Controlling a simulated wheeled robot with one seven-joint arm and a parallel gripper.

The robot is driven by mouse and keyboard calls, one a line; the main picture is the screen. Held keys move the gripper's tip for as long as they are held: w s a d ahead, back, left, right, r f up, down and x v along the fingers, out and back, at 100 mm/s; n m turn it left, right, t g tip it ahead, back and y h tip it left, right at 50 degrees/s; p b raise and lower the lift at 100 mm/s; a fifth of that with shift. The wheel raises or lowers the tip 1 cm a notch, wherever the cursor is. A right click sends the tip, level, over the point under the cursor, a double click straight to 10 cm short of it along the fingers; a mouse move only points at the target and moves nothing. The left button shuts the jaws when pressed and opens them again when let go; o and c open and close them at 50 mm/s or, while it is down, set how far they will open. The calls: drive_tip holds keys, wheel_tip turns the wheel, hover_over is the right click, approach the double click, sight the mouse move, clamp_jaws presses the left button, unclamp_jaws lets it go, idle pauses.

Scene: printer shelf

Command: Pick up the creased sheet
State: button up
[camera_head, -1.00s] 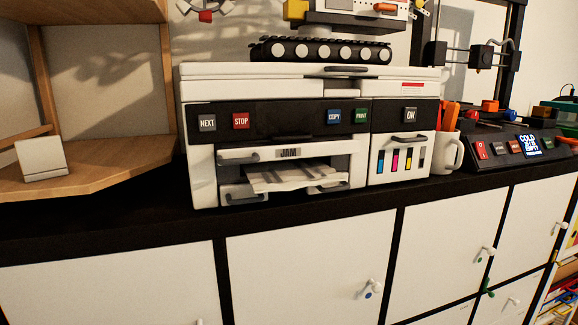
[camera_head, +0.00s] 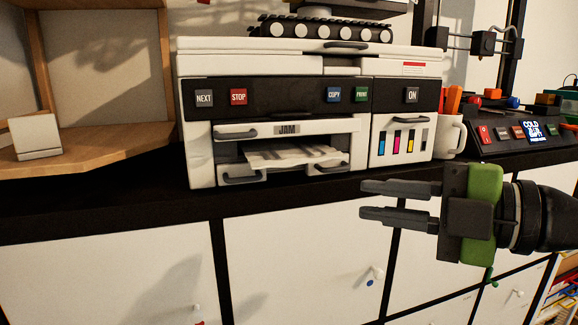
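The creased sheet (camera_head: 290,155) is white with grey bands and lies in the open slot of the printer (camera_head: 202,150), under the JAM label. Its front part shows at the slot; its rear is hidden inside. My gripper (camera_head: 364,202) is in front of the cabinet, to the right of and lower than the sheet. Its two dark fingers point left with a narrow gap between them. The gripper is open and empty, apart from the sheet and the printer.
Grey handles (camera_head: 240,179) flank the slot's lower edge. A white mug (camera_head: 450,136) with orange items stands right of the printer, beside a dark control panel (camera_head: 510,143). A wooden shelf (camera_head: 105,150) stands at left. The black counter front (camera_head: 110,215) is clear.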

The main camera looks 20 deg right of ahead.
sight(297, 164)
drive_tip(key=w+a+n, duration=0.1)
drive_tip(key=w+a, duration=0.2)
drive_tip(key=w, duration=0.1)
drive_tip(key=w+a+r+n+p, duration=0.1)
drive_tip(key=w+a, duration=0.2)
drive_tip(key=w, duration=0.1)
drive_tip(key=w+a+n+y+p, duration=0.1)
drive_tip(key=w+a, duration=0.1)
drive_tip(key=w, duration=0.3)
drive_tip(key=shift+w+a+r+t, duration=0.1)
drive_tip(key=shift+a+r+t, duration=0.2)
drive_tip(key=shift+a+r, duration=0.1)
drive_tip(key=shift+d, duration=0.1)
drive_tip(key=shift+c, duration=0.3)
drive_tip(key=shift+f, duration=0.1)
clamp_jaws()
